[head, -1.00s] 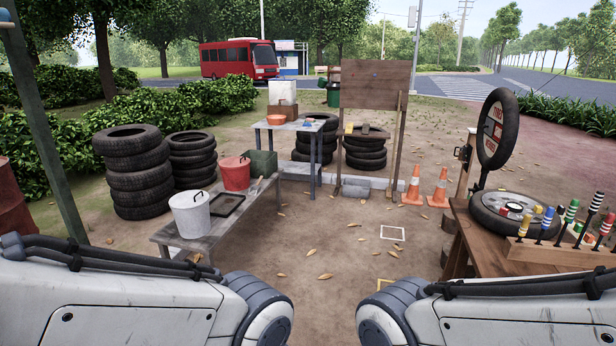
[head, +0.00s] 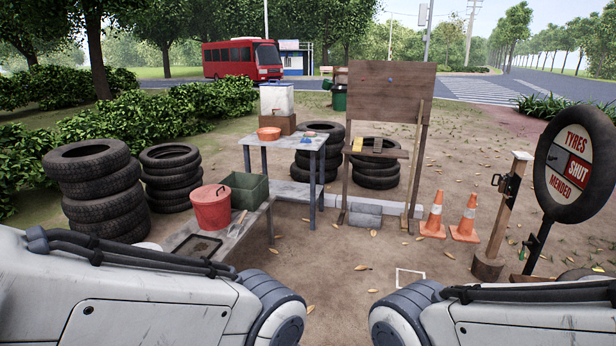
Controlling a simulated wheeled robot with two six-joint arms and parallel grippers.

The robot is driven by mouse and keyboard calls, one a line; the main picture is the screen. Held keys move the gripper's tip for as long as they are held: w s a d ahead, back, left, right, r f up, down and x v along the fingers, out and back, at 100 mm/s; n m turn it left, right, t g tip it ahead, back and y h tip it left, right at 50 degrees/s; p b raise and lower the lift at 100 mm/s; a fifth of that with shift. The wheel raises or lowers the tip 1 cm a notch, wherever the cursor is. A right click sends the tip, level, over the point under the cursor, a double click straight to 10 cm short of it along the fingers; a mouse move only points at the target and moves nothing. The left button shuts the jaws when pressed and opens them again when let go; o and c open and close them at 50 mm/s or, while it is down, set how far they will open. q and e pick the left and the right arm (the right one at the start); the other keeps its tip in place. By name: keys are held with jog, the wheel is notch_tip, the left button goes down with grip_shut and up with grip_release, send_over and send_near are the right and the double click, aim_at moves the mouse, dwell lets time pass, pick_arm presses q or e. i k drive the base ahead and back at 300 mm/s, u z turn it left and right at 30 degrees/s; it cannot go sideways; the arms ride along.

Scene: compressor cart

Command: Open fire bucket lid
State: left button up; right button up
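A red bucket (head: 211,212) stands on the low grey bench at left of centre in the head view. A flat red lid (head: 209,193) with a small dark handle lies on top and covers its mouth. Both of my arms reach in at the bottom corners, but only their upper links and joints show. Neither gripper is in view. The bucket is beyond my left arm, with a gap between them.
A dark shallow tray (head: 197,247) and a green box (head: 245,189) flank the bucket on the bench (head: 248,226). Tyre stacks (head: 101,190) stand left. Traffic cones (head: 434,216), a wooden post (head: 502,210) and a tyre sign (head: 577,164) stand right. Bare ground lies in the middle.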

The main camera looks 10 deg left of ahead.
aim_at(210, 194)
jog(key=u, duration=0.15)
jog(key=i, duration=1.95)
jog(key=u, duration=0.65)
jog(key=i, duration=2.3)
jog(key=u, duration=0.35)
